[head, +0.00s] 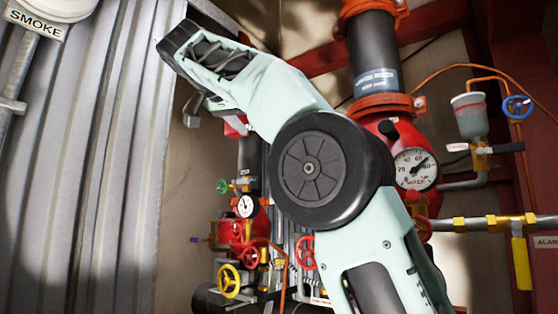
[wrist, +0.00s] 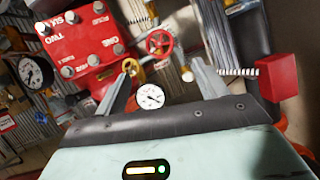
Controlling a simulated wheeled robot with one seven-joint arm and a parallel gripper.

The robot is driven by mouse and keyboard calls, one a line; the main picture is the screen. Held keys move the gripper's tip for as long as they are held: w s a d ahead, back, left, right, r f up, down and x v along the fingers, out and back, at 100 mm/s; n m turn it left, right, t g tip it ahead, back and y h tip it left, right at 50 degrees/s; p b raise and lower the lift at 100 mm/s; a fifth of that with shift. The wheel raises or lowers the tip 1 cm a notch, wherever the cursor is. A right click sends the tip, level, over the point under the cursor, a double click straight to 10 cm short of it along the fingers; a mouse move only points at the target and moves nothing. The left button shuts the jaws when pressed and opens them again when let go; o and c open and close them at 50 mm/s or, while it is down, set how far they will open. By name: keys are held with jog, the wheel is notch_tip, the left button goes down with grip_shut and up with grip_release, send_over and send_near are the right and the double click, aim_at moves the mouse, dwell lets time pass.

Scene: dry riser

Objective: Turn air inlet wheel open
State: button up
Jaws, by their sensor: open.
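No label marks the air inlet wheel, so I cannot tell which handwheel it is. In the head view a red wheel (head: 305,252), a yellow wheel (head: 229,281) and a green wheel (head: 222,186) sit among the low pipework, and a blue wheel (head: 517,106) is at the upper right. In the wrist view a red spoked wheel (wrist: 160,42) shows beyond and between the fingertips. My gripper (wrist: 163,68) is open, its fingers spread, with nothing held between them. My arm hides part of the pipework in the head view.
A red bolted block (wrist: 85,42) stands left of the fingers in the wrist view, and a red box (wrist: 278,77) is at right. A small white gauge (wrist: 150,96) shows low between the fingers. A large gauge (head: 414,168) and the red-collared riser (head: 375,55) stand right of my arm.

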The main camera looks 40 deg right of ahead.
jog(key=shift+p+x, duration=1.15)
jog(key=shift+x, duration=5.25)
jog(key=c, duration=1)
